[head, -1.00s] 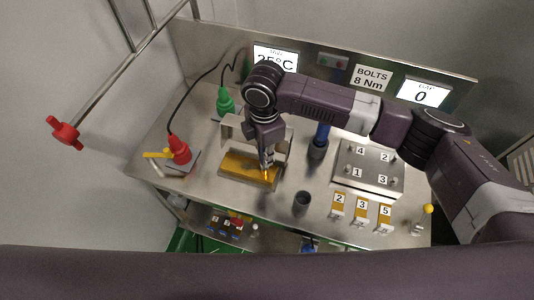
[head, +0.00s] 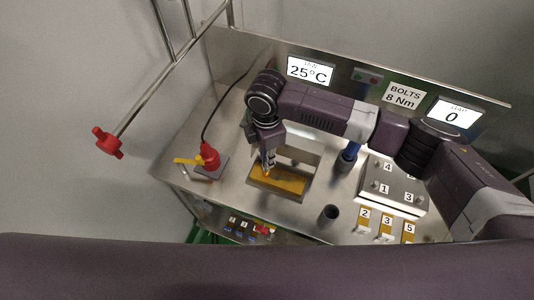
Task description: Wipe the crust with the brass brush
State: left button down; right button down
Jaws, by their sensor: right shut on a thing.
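A long golden-brown strip (head: 287,185), which looks like the crusted surface, lies along the front of a metal frame on the steel bench. My right gripper (head: 268,163) points down over the left part of this strip. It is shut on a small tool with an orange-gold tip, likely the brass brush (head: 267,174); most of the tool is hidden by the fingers. The tip is at or just above the strip; I cannot tell if it touches. My left gripper is out of view.
A red plug-like tool (head: 209,156) on a grey block stands left, with a yellow handle (head: 187,160) beside it. A dark cup (head: 329,213) and a blue-handled tool (head: 349,152) stand right of the strip. A numbered bolt plate (head: 393,190) is farther right.

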jog(key=r+p, duration=0.2)
jog(key=r, duration=0.1)
jog(key=r+p, duration=0.1)
jog(key=r, duration=0.1)
jog(key=shift+s+d+r+p, duration=0.1)
jog(key=shift+s+d+p, duration=0.05)
jog(key=shift+d+p, duration=0.15)
jog(key=shift+a+r+p, duration=0.2)
jog(key=shift+r+p, duration=0.7)
jog(key=shift+r, duration=0.3)
jog(key=shift+d, duration=0.1)
